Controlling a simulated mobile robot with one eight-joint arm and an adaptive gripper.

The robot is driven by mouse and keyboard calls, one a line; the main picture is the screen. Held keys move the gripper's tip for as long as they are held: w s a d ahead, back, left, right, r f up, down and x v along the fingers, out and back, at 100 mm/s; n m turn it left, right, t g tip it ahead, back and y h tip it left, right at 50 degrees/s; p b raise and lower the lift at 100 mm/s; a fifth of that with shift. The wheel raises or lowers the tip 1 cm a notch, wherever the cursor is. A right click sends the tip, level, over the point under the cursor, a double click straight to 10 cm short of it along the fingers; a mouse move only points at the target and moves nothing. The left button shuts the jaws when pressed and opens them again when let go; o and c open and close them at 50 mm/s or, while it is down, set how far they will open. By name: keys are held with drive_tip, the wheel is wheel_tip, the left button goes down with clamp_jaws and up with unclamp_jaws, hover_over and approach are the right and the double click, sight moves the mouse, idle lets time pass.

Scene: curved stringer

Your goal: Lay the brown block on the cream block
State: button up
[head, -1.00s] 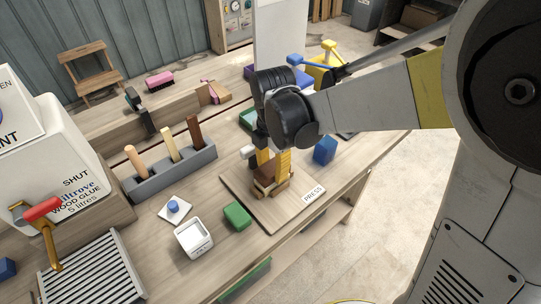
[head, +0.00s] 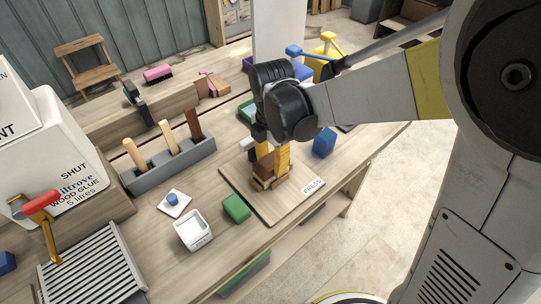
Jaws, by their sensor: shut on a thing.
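My gripper (head: 272,167), with yellow fingers, points down over the wooden board marked PRESS (head: 306,193). It is shut on the brown block (head: 265,169), which sits between the fingers just above or on pale wooden pieces (head: 262,184) on the board. The fingers hide part of the block. I cannot tell which pale piece is the cream block, or whether the brown block touches it.
A green block (head: 237,208) lies left of the board and a blue block (head: 324,143) lies behind it on the right. A white square cup (head: 193,231) and a grey rack with several wooden sticks (head: 172,172) stand to the left. The bench's front edge is close.

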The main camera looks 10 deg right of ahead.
drive_tip(key=shift+f, duration=0.35)
drive_tip(key=o, duration=1.8)
drive_tip(key=shift+r, duration=0.15)
wheel_tip(320, 180, up, 8)
drive_tip(key=p, duration=0.6)
drive_tip(key=s+d+r+m+t, duration=0.3)
drive_tip(key=s+d+r+m, duration=0.1)
drive_tip(key=m, duration=0.8)
drive_tip(key=s+d+r+m+t, duration=0.4)
drive_tip(key=d+m, duration=0.5)
drive_tip(key=m, duration=0.3)
drive_tip(key=s+r, duration=0.1)
drive_tip(key=s, duration=0.1)
drive_tip(key=shift+s+d+r+m, duration=0.2)
drive_tip(key=shift+s+d+m, duration=0.05)
drive_tip(key=shift+s+m, duration=0.15)
